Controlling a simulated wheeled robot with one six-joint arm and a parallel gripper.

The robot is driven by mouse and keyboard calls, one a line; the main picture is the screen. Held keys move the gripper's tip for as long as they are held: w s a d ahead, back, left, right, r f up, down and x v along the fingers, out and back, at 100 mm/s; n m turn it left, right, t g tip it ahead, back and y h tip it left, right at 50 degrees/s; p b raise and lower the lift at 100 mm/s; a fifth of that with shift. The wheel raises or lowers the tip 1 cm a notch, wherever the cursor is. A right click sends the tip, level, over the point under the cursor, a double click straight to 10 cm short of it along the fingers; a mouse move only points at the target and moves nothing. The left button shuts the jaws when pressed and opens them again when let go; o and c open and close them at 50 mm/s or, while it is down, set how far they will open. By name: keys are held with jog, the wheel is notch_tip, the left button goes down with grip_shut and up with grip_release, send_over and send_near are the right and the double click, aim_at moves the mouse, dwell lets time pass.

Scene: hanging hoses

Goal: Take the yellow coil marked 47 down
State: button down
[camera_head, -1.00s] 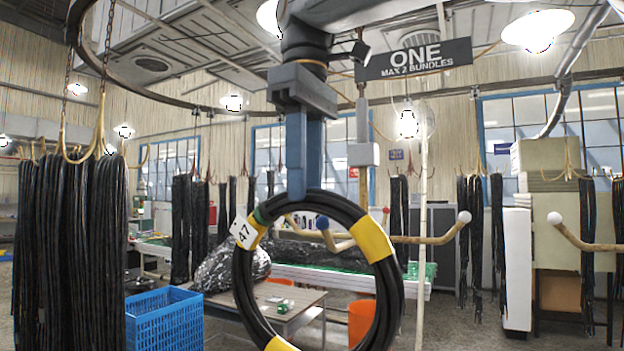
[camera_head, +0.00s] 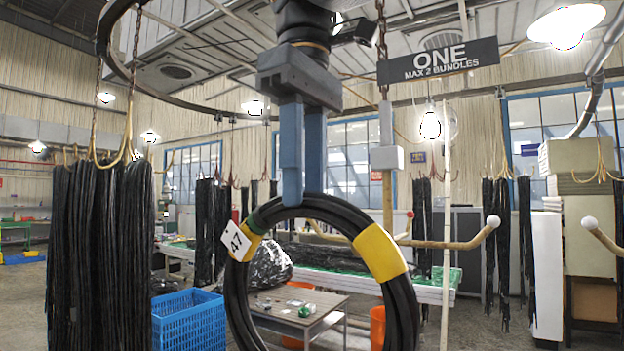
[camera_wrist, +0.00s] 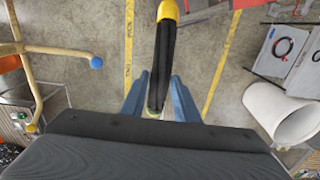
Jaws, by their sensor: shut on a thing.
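A black hose coil with yellow bands (camera_head: 381,253) and a white tag reading 47 (camera_head: 235,241) hangs upright below my gripper (camera_head: 303,198). My gripper's two blue fingers are shut on the top of the coil. In the wrist view the coil (camera_wrist: 160,65) shows as a dark strip with a yellow band, between the blue fingers (camera_wrist: 160,100). In the head view, a hook rack with white-tipped arms (camera_head: 470,236) stands behind the coil. In the wrist view the rack's blue- and yellow-tipped arms (camera_wrist: 50,50) lie to the left, apart from the coil.
A sign reading ONE, MAX 2 BUNDLES (camera_head: 438,61) hangs above the rack. Black hose bundles (camera_head: 100,255) hang at left. A blue crate (camera_head: 188,322) and a low table (camera_head: 300,312) stand below. Open floor (camera_head: 25,310) lies at far left.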

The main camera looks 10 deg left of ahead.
jog(key=shift+s+a, duration=0.35)
jog(key=shift+s, duration=0.45)
jog(key=shift+s+a, duration=0.3)
jog(key=shift+s, duration=0.5)
